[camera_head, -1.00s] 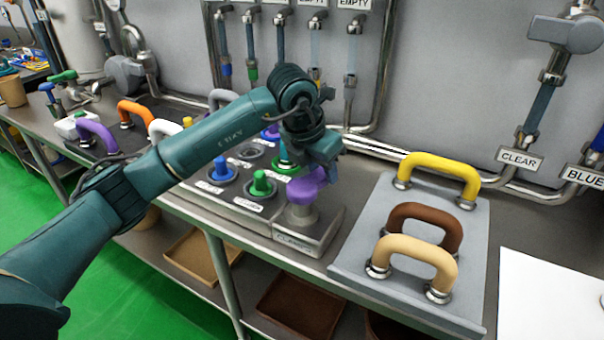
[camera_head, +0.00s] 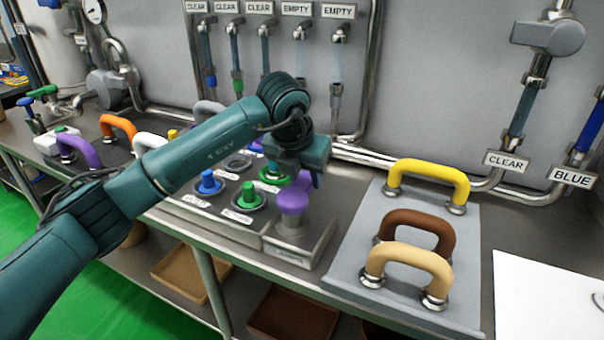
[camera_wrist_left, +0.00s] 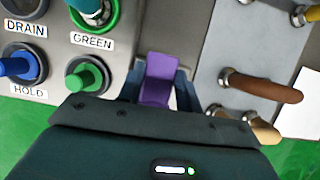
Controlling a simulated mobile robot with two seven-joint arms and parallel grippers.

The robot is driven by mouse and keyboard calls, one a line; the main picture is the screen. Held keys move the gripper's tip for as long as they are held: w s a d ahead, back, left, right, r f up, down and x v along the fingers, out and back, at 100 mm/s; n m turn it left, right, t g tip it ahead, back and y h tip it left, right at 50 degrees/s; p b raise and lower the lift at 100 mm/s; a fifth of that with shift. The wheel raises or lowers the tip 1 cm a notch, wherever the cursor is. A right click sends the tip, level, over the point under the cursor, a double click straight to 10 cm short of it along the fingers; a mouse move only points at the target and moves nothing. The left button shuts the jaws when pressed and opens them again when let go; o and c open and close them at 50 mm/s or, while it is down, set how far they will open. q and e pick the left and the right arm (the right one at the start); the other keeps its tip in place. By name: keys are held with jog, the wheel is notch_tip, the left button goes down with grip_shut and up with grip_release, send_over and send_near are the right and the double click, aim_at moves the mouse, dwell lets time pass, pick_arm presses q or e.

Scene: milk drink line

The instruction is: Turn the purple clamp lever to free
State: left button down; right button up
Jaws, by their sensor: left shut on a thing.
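The purple clamp lever (camera_head: 293,200) stands on a short pale post on the metal block labelled CLAMPS at the right end of the control panel. My left gripper (camera_head: 308,178) reaches down over it from behind and is shut on its handle. In the left wrist view the purple handle (camera_wrist_left: 158,80) lies between the two fingers of the left gripper (camera_wrist_left: 160,88). The gripper hides part of the handle in the head view. My right gripper is in neither view.
Green (camera_head: 249,196) and blue (camera_head: 208,183) knobs stand close left of the lever. To the right, a grey board (camera_head: 350,262) carries yellow (camera_head: 428,173), brown (camera_head: 420,219) and tan (camera_head: 410,257) handles. Pipes and valves line the back wall. A white sheet (camera_head: 545,300) lies at far right.

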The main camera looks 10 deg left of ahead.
aim_at(292, 194)
pick_arm(q)
jog(key=c, duration=1)
grip_release()
jog(key=shift+o, duration=0.2)
jog(key=v, duration=1.3)
jog(key=shift+b, duration=0.4)
